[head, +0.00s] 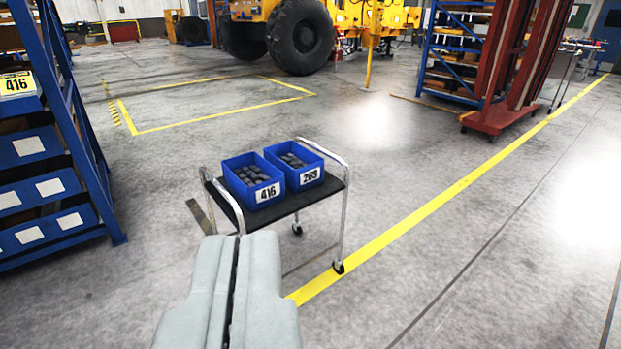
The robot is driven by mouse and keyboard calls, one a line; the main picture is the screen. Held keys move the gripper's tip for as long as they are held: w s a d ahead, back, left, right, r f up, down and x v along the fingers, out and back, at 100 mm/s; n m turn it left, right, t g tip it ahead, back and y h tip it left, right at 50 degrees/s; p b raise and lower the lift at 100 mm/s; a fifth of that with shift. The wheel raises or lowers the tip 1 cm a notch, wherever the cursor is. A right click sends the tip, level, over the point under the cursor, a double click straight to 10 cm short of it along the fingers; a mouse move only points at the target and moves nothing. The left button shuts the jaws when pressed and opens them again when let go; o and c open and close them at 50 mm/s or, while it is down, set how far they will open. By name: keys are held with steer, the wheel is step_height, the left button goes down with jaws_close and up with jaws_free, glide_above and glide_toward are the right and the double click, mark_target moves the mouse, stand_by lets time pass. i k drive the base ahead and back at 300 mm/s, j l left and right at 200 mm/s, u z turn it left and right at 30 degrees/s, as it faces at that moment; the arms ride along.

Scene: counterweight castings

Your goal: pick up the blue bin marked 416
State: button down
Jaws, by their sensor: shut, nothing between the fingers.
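The blue bin marked 416 (238,186) sits on the left part of a small cart with a black top (292,203) and silver rails. It is open at the top and holds several dark pieces. A second blue bin marked 263 or similar (309,176) stands close beside it on the right; its label is hard to read. My gripper (239,238) is shut and empty at the bottom of the view, in front of the cart. It covers the cart's near left part and is apart from the bins.
A blue rack (62,130) with a yellow 416 sign (17,84) stands at the left. A red frame (500,112) and another blue rack (458,50) stand at the back right. A yellow vehicle (300,28) is at the back. The floor right of the cart is clear.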

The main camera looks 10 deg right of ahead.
mark_target(253, 180)
steer(key=i+j, duration=0.2)
steer(key=i, duration=0.3)
steer(key=i+j+z, duration=0.1)
steer(key=i, duration=0.4)
steer(key=i+j, duration=0.35)
steer(key=i, duration=0.15)
steer(key=i+j+z, duration=0.1)
steer(key=i, duration=0.4)
steer(key=j, duration=0.1)
